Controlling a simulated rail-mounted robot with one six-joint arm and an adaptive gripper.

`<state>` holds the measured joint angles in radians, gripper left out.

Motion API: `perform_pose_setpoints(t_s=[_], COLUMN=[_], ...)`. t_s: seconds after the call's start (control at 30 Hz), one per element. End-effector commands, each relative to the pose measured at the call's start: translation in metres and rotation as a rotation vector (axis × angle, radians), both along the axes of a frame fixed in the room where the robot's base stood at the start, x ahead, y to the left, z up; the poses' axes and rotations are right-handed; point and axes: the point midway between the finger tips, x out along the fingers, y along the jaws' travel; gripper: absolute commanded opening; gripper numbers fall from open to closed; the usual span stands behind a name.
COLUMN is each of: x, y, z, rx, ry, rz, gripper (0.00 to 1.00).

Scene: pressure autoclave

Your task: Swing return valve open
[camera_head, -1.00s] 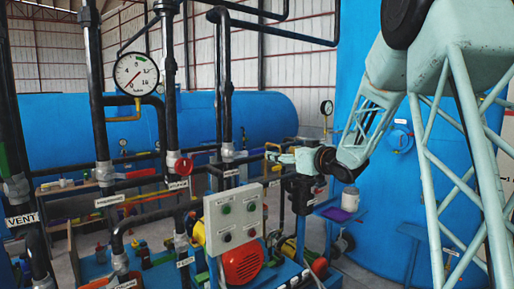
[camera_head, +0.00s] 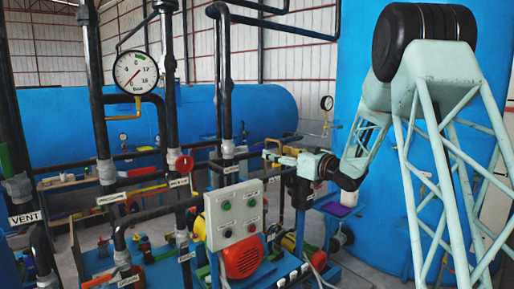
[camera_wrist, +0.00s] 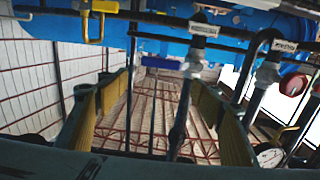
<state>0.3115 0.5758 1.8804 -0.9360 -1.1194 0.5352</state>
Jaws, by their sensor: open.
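My gripper (camera_head: 272,155) is in the middle of the head view, pointing left, behind the control box and near the dark pipes. In the wrist view my gripper (camera_wrist: 165,105) has its two tan-padded fingers wide apart, with no object held between them. Dark pipes cross behind the gap. I cannot read which label names the return valve. A yellow handle (camera_wrist: 97,14) shows at the top left of the wrist view, beyond the left finger. Two white-labelled pipe fittings, one at the top (camera_wrist: 203,28) and one at the right (camera_wrist: 271,62), are beyond the fingers.
A grey control box (camera_head: 235,213) stands below and in front of my gripper. A red round handle (camera_head: 184,163) and a pressure gauge (camera_head: 135,72) are on the pipework to the left. A large blue tank (camera_head: 270,112) lies behind. A white jar (camera_head: 349,196) stands to the right.

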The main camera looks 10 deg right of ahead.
Motion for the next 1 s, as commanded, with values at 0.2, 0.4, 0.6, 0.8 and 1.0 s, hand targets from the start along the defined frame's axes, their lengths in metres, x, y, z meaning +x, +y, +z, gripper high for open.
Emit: perform_pose_setpoints(t_s=[0.2, 0.4, 0.6, 0.8, 1.0], x=[0.004, 0.018, 0.038, 0.061, 0.085], y=[0.003, 0.01, 0.022, 0.034, 0.046], z=[0.0, 0.0, 0.0, 0.0, 0.0], rx=[0.0, 0.0, -0.001, -0.001, 0.0], ry=[0.0, 0.0, 0.0, 0.0, 0.001], rz=[0.0, 0.001, 0.002, 0.0, 0.001], gripper=[0.6, 0.6, 0.6, 0.6, 0.6])
